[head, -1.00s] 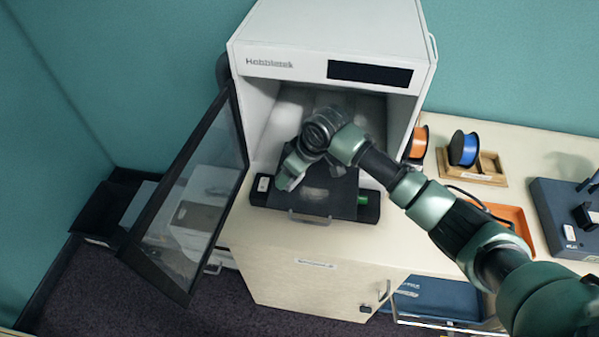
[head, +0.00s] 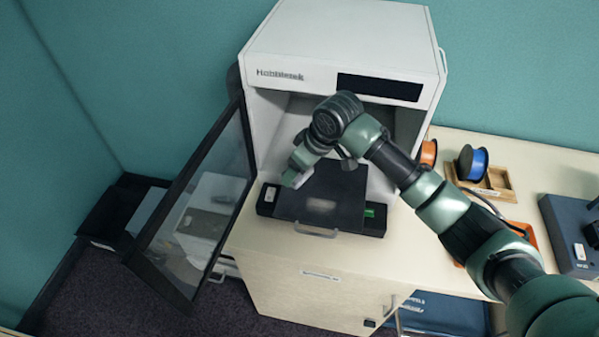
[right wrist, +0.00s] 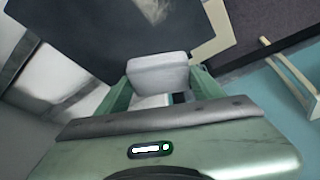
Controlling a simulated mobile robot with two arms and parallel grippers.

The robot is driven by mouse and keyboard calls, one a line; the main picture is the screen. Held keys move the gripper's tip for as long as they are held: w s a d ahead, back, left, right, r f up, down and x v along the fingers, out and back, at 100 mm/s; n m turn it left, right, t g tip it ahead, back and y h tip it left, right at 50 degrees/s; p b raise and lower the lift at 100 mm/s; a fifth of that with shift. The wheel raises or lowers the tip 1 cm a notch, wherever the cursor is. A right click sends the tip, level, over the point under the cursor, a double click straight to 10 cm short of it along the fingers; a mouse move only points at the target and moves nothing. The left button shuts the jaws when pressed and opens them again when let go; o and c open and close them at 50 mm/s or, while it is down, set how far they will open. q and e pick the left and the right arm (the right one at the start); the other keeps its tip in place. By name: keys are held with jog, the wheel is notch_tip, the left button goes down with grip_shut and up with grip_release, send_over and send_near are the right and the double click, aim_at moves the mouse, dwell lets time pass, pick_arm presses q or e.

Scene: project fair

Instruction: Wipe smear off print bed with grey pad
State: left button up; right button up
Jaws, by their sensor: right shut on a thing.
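The dark print bed (head: 345,182) lies at the front of the white printer's open chamber, with a front handle. A pale smear (head: 322,205) is on its front half; part of it also shows at the top of the right wrist view (right wrist: 152,9). My right gripper (head: 299,172) is above the bed's left edge, behind and left of the smear. It is shut on the pale grey pad (right wrist: 158,76), which is apart from the smear. I cannot tell whether the pad touches the bed. My left gripper is not in view.
The printer's glass door (head: 200,205) stands open at the left. The printer's side walls bound the chamber.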

jog(key=shift+r, duration=0.15)
jog(key=shift+r, duration=1.35)
